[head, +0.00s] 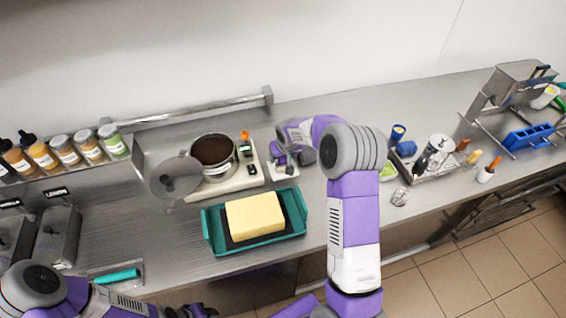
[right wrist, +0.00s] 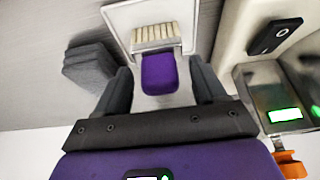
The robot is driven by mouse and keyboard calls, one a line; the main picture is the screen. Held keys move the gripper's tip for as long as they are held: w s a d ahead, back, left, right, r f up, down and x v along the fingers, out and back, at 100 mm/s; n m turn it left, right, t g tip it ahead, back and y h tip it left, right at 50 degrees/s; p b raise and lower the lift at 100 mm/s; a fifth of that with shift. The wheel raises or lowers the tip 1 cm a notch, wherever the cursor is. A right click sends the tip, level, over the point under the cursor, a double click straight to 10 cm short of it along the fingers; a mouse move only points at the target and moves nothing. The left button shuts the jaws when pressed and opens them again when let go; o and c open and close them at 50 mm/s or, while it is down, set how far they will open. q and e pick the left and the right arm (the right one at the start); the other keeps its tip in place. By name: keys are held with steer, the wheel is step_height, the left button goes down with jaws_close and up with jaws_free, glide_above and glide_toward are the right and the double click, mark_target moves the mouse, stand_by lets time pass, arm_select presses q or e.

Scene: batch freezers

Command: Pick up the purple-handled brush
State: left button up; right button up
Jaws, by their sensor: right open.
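The purple-handled brush (right wrist: 159,72) lies on a small white tray (right wrist: 122,18), its pale bristles pointing to the top of the right wrist view. My right gripper (right wrist: 158,80) is open, with one dark finger on each side of the purple handle. I cannot tell whether the fingers touch it. In the head view my right gripper (head: 281,156) is over the small white tray (head: 287,174), and my arm hides part of that area. My left gripper (head: 190,311) shows only partly at the bottom edge, its fingers unclear.
A pale appliance with a dark-filled pot (head: 214,152) stands just left of the tray. A teal tray (head: 217,243) holding a yellow block (head: 255,215) is in front. Dark grey pads (right wrist: 90,72) lie beside the small tray. More tools stand at the right.

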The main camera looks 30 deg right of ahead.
steer(key=shift+c, duration=0.4)
steer(key=c, duration=1)
steer(key=shift+r, duration=0.1)
step_height(320, 180, up, 10)
steer(key=shift+f+p, duration=0.1)
steer(key=shift+p, duration=0.2)
steer(key=o, duration=0.4)
steer(key=shift+c, duration=1.3)
